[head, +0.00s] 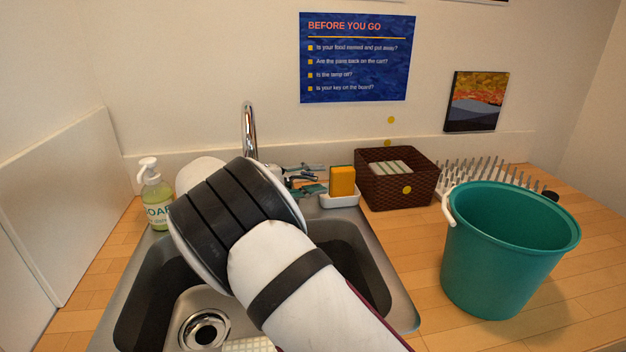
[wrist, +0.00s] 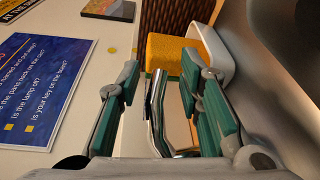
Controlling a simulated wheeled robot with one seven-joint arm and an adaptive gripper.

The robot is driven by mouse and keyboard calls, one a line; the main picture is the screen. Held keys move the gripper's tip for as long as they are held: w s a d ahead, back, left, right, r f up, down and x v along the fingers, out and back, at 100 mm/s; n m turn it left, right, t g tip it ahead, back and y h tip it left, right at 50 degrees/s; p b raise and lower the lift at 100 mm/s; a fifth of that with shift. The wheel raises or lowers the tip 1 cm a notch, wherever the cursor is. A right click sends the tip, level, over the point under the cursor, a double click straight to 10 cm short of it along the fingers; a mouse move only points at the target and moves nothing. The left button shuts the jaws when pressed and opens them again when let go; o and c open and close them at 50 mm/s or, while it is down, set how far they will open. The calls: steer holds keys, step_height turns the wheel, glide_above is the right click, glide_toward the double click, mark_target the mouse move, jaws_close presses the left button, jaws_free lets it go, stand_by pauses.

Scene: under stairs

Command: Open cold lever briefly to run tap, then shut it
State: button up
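The chrome tap spout (head: 248,128) rises at the back of the sink, and my arm hides its base. My gripper (head: 308,180) is behind my arm at the sink's back right, its teal finger pads partly in view. In the wrist view my gripper (wrist: 161,72) is open, with its two fingers apart. A chrome lever-like bar (wrist: 157,118) lies in the gap between them, close to the pads. I cannot tell whether either finger touches it. Which lever is the cold one cannot be told. No running water is visible, but my arm hides much of the basin.
A yellow sponge (head: 342,181) in a white dish (head: 340,201) stands just right of the gripper. Beyond are a brown basket (head: 400,190), a spiked rack (head: 490,172) and a teal bucket (head: 490,260). A soap bottle (head: 156,198) stands left of the sink (head: 395,300).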

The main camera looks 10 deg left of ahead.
steer(key=v, duration=1.2)
steer(key=shift+c, duration=0.3)
